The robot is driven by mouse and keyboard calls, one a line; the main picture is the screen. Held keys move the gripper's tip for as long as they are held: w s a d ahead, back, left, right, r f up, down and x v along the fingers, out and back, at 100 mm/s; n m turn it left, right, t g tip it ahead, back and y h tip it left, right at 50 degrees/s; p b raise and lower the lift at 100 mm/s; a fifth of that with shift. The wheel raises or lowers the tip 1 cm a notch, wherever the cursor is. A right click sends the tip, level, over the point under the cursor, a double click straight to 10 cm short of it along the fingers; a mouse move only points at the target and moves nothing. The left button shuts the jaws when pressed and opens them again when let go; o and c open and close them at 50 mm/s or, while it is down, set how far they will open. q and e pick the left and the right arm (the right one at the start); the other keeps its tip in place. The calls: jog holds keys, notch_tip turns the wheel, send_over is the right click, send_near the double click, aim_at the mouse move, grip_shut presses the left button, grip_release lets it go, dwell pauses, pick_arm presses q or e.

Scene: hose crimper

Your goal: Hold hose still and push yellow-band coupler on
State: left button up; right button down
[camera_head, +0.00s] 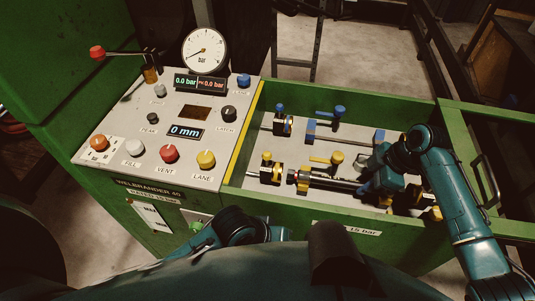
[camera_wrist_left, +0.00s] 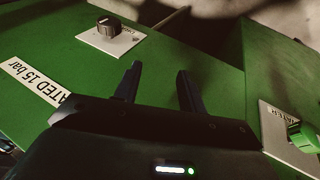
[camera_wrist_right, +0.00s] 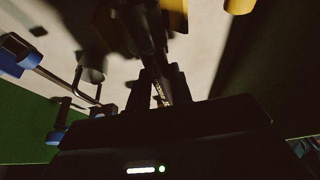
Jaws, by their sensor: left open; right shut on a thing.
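A dark hose (camera_head: 335,184) lies along the front lane of the green bed, running left to right. At its left end is a dark fitting with a yellowish band (camera_head: 303,181); whether it is seated on the hose is too small to tell. My right gripper (camera_head: 368,187) is shut on the hose near the right part of the lane. In the right wrist view, its fingers (camera_wrist_right: 160,92) close on a dark length with yellow lettering. My left gripper (camera_wrist_left: 157,85) is open and empty, low before the green front panel. In the head view, my own arm hides most of it.
The control panel (camera_head: 185,125) with gauge (camera_head: 205,50), knobs and red-ball lever (camera_head: 97,52) stands at left. A yellow-handled clamp (camera_head: 336,158) sits beside the hose. A blue-handled clamp (camera_head: 338,112) stands in the rear lane. Green walls edge the bed.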

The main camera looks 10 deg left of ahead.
pick_arm(q)
jog(key=d+r+g, duration=0.2)
jog(key=d+r, duration=0.4)
jog(key=shift+n+y, duration=0.4)
jog(key=shift+n, duration=0.4)
jog(key=r, duration=0.3)
jog(key=w+a+r, duration=0.1)
jog(key=r, duration=0.2)
jog(key=w+r, duration=0.1)
jog(key=r, duration=0.3)
jog(key=shift+w+a, duration=0.2)
jog(key=shift+a, duration=0.1)
jog(key=m+g+y, duration=0.1)
jog(key=m+y, duration=0.3)
jog(key=m, duration=0.3)
send_near(267, 152)
notch_tip(267, 152, down, 11)
jog(key=shift+s+a+f, duration=0.1)
grip_shut()
